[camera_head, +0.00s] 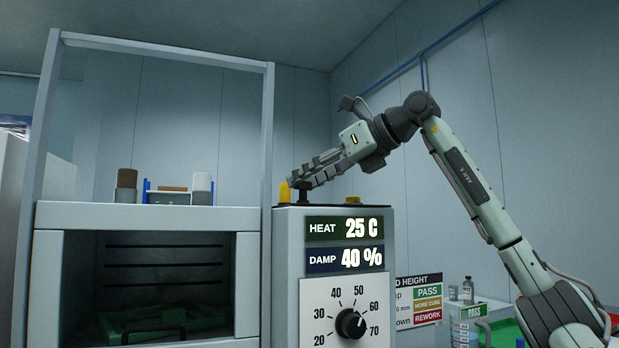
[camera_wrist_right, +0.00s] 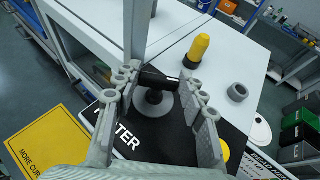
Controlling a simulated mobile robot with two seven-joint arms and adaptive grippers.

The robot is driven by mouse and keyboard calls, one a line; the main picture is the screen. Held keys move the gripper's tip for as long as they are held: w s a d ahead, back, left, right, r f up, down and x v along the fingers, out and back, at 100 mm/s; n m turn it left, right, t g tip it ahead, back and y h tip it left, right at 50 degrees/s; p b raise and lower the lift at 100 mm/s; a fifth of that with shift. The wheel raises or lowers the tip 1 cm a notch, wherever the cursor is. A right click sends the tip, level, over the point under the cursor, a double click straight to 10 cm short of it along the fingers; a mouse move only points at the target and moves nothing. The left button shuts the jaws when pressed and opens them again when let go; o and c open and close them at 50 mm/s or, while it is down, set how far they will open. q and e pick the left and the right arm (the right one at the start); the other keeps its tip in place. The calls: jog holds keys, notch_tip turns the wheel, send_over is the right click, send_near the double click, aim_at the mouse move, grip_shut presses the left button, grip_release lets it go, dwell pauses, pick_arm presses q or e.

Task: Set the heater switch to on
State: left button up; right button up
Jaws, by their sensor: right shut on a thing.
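The heater switch (camera_wrist_right: 158,78) is a black handle on a round grey base, on top of the control box (camera_head: 288,270). A partly covered label ending in "TER" lies beside it in the right wrist view. My right gripper (camera_head: 303,178) reaches down to the box top from the right. In the wrist view its fingers (camera_wrist_right: 157,84) are on both sides of the black handle, shut on it. In the head view only a small dark part of the switch (camera_head: 304,196) shows under the fingertips. The switch's on and off marks are not readable. My left gripper is not in view.
The box front has a display (camera_head: 345,244) reading HEAT 25 C and DAMP 40 %, above a black dial (camera_head: 350,323). A yellow-orange cone-like piece (camera_wrist_right: 198,49) stands close to the switch. A yellow button (camera_wrist_right: 223,150) is nearby. An open-fronted cabinet (camera_head: 150,216) stands left.

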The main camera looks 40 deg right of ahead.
jog(key=shift+m+h, duration=0.3)
jog(key=shift+a+r+m+h+p, duration=0.1)
jog(key=shift+m+h+p, duration=0.2)
jog(key=shift+h, duration=0.1)
jog(key=shift+a+m+t+h+p, duration=0.15)
jog(key=shift+m+t+h+p, duration=0.2)
jog(key=shift+m+h, duration=0.4)
jog(key=m+h+p, duration=0.1)
jog(key=m+h, duration=0.1)
jog(key=h, duration=0.1)
jog(key=shift+a+m, duration=0.15)
jog(key=shift+m, duration=0.1)
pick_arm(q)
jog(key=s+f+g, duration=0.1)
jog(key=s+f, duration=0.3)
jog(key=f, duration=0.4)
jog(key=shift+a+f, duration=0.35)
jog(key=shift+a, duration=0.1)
pick_arm(e)
jog(key=shift+m+h, duration=0.8)
jog(key=shift+h, duration=0.15)
jog(key=o, duration=1.2)
jog(key=shift+c, duration=0.2)
